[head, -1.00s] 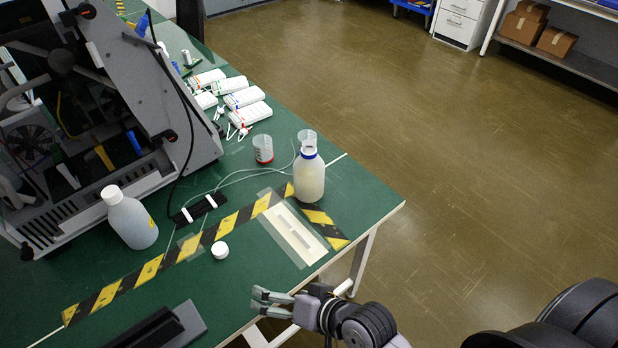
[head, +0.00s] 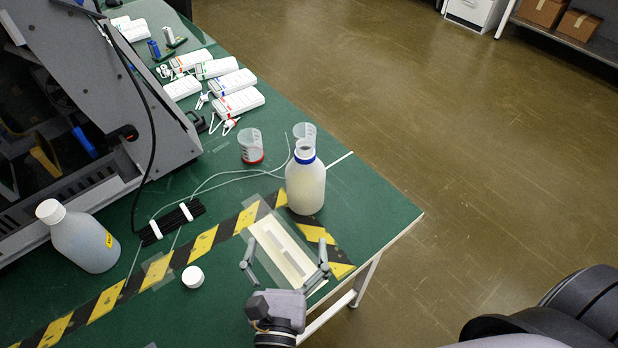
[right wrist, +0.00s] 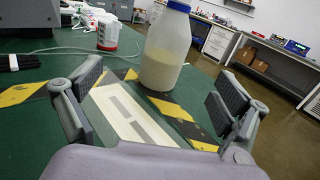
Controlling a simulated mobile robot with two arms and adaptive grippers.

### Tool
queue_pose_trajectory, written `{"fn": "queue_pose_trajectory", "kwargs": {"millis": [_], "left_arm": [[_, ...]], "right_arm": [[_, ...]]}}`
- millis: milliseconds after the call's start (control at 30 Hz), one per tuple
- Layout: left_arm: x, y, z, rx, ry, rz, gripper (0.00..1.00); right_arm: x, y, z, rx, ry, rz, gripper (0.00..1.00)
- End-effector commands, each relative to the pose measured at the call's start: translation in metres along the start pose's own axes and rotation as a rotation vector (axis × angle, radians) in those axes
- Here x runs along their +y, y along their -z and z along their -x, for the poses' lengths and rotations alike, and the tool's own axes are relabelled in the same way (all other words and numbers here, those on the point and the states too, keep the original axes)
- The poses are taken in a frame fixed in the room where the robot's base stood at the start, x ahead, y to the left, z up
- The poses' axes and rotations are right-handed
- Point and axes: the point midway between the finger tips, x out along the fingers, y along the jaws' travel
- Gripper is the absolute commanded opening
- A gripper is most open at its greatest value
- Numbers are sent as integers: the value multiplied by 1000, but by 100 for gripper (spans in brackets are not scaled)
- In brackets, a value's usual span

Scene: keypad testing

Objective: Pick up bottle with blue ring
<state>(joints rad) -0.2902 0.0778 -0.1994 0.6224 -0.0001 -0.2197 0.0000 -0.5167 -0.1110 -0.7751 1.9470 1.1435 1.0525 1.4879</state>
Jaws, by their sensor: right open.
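The bottle with the blue ring (head: 305,182) stands upright on the green table near its right corner. It is whitish, open at the top, with a blue ring at its neck. My right gripper (head: 285,258) is open and empty at the table's front edge, just in front of the bottle, over the taped cream strip. In the right wrist view the bottle (right wrist: 165,58) stands ahead between the two spread fingers, beyond their tips, its top cut off by the frame. My left gripper is not in view.
A second bottle (head: 85,240) with a white cap stands at left. A white cap (head: 193,277) lies near the striped tape. A beaker with red base (head: 251,147) and another beaker (head: 304,132) stand behind the bottle. A grey machine (head: 90,100) fills the left. White handheld meters (head: 238,102) lie behind.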

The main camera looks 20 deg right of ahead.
Motion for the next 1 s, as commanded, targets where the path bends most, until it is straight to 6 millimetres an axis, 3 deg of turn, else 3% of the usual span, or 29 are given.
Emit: {"fn": "queue_pose_trajectory", "kwargs": {"millis": [33,167,267,433,533,700,900,1000], "left_arm": [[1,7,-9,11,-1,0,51],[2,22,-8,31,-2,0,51],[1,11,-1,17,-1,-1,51],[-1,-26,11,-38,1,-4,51],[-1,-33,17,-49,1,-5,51],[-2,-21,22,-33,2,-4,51],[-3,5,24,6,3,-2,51],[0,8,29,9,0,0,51]], "right_arm": [[-1,12,3,14,15,-19,93],[-4,14,-1,27,37,-41,93],[-6,12,-17,25,40,-41,93],[-7,12,-55,23,37,-39,93],[-8,12,-77,22,38,-37,93],[-9,15,-106,23,36,-36,93],[-10,17,-120,25,36,-37,93],[-12,17,-130,24,36,-36,93]]}}
